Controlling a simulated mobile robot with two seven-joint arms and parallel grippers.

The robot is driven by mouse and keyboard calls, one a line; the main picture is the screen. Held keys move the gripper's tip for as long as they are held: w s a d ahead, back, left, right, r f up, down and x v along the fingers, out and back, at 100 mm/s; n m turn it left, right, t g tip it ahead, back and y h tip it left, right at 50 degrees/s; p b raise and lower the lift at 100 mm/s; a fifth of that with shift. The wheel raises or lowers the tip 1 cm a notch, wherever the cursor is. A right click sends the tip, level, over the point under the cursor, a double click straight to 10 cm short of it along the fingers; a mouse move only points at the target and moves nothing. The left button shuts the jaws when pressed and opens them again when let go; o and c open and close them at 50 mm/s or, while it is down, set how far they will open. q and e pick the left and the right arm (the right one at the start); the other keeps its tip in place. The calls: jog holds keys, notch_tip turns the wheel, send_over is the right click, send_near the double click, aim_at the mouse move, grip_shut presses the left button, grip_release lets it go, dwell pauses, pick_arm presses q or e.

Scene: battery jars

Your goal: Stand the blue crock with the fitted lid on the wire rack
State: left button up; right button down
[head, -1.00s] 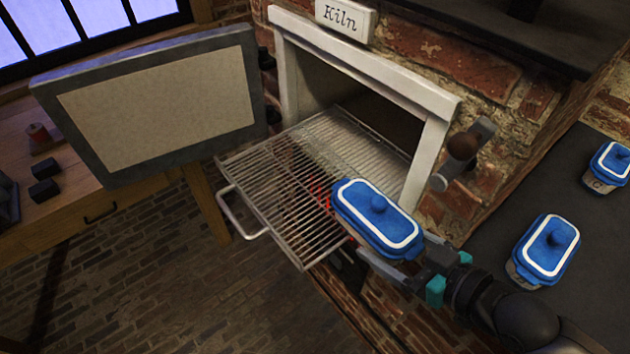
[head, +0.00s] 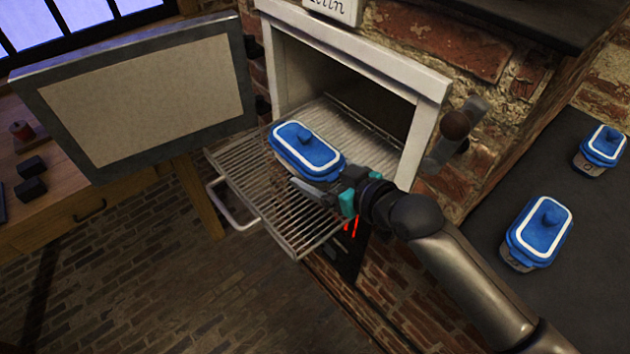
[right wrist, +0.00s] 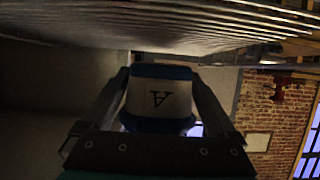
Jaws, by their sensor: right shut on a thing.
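A blue-lidded crock (head: 306,152) with a white band and a blue knob is over the wire rack (head: 232,160) in the head view. My right gripper (head: 326,184) is shut on it from the right side. In the right wrist view, the crock's pale body (right wrist: 160,92) shows an upside-down letter A between the two fingers, with the rack bars (right wrist: 160,22) close to its base. I cannot tell for certain whether the base touches the rack. The lid looks level on the body. My left gripper is not in view.
The rack sticks out of the open kiln (head: 345,85), whose door (head: 150,95) is swung left. Two similar blue-lidded crocks, a nearer one (head: 540,232) and a farther one (head: 603,146), stand on the dark counter (head: 500,290) at right. The rest of the rack is clear.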

jog(key=shift+w+a+r, duration=0.25)
jog(key=shift+w+a, duration=0.2)
jog(key=shift+w, duration=0.1)
jog(key=shift+f+b, duration=0.65)
jog(key=shift+f, duration=1.15)
grip_release()
jog(key=shift+s+f, duration=0.1)
jog(key=shift+f, duration=0.15)
jog(key=shift+r, duration=0.1)
jog(key=p+v, duration=0.2)
jog(key=v, duration=1)
jog(key=shift+d, duration=0.1)
